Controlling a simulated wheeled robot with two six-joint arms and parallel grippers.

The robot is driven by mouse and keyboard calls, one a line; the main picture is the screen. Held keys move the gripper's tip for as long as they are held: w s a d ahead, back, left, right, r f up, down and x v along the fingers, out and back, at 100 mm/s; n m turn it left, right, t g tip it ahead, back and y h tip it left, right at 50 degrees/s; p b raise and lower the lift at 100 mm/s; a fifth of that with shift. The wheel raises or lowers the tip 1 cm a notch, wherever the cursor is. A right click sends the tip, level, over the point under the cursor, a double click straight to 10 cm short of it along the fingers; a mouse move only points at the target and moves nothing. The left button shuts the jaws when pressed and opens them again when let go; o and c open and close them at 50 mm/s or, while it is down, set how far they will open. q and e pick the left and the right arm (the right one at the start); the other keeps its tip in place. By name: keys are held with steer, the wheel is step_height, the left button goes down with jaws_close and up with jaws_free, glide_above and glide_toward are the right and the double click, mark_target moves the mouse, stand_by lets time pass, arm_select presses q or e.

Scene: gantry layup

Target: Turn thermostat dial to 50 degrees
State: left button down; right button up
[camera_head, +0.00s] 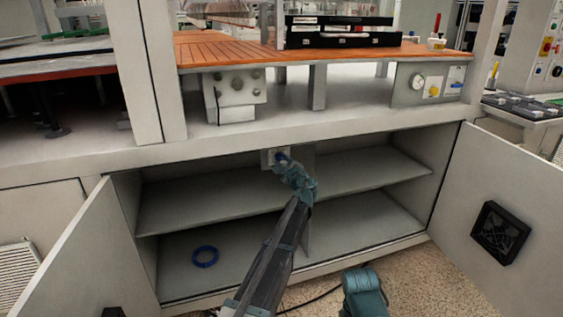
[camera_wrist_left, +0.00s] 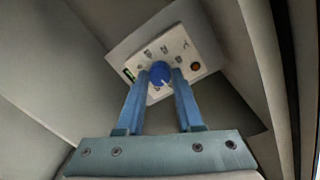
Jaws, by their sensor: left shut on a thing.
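The thermostat shows in the left wrist view as a pale plate (camera_wrist_left: 185,50) with a round blue dial (camera_wrist_left: 160,73). Small markings sit around the dial, with a green strip on the left and an orange-brown round spot on the right. My left gripper (camera_wrist_left: 160,82) has its two blue fingers on either side of the dial, shut on it. In the head view the left gripper (camera_head: 283,160) reaches into the open cabinet, up to the thermostat plate (camera_head: 267,158) under the worktop. The dial's exact setting is too small to read.
The cabinet's doors stand open at left (camera_head: 75,255) and right (camera_head: 500,215). Inside are a shelf (camera_head: 190,205) and, on the floor, a blue ring (camera_head: 205,256). A worktop edge (camera_head: 330,132) runs above the arm. The cabinet's right side is free.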

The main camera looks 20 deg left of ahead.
arm_select(q)
steer(key=shift+m, duration=0.5)
steer(key=shift+s, duration=0.1)
steer(key=c, duration=0.5)
jaws_free()
steer(key=shift+c, duration=0.2)
steer(key=shift+d, duration=0.1)
steer(key=v, duration=1.3)
steer(key=shift+s+d, duration=0.2)
steer(key=shift+s, duration=0.05)
